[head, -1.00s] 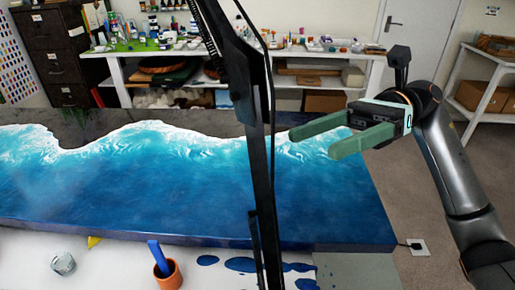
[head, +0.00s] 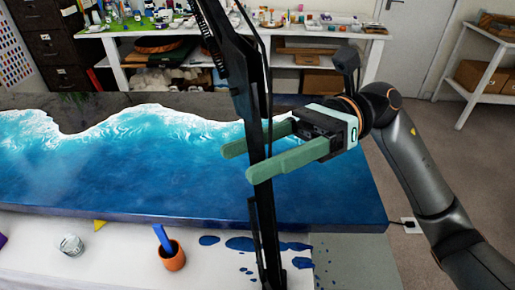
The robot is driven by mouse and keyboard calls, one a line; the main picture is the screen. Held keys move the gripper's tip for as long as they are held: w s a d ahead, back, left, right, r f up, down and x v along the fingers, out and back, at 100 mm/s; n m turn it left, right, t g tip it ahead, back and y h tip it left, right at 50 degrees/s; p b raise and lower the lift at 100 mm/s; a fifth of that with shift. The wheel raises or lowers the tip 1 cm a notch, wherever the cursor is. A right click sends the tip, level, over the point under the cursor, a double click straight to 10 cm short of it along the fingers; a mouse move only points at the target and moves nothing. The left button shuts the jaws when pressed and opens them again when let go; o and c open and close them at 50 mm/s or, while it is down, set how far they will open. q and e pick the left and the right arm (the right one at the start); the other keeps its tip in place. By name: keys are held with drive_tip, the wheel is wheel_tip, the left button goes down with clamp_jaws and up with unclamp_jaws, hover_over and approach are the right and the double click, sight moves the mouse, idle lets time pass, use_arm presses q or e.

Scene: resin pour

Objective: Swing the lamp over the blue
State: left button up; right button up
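The lamp's black jointed arm (head: 269,226) rises from the near edge through the middle of the head view. Its upper part (head: 226,52) leans up to the left and leaves the top; no lamp head shows. My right gripper (head: 239,162) reaches in from the right with its green fingers apart. The near finger crosses in front of the lamp arm and the far finger passes behind it, so the arm stands between them. I cannot tell whether either finger touches it. The blue resin slab (head: 140,185) lies behind and below. My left gripper is out of view.
An orange cup with a blue stick (head: 172,258), a small clear cup (head: 71,246) and a yellow piece (head: 99,225) sit on the white surface with blue splashes. A cluttered shelf (head: 300,32) stands behind. Open floor (head: 455,170) lies at right.

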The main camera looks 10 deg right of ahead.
clamp_jaws()
idle(0.3)
idle(0.9)
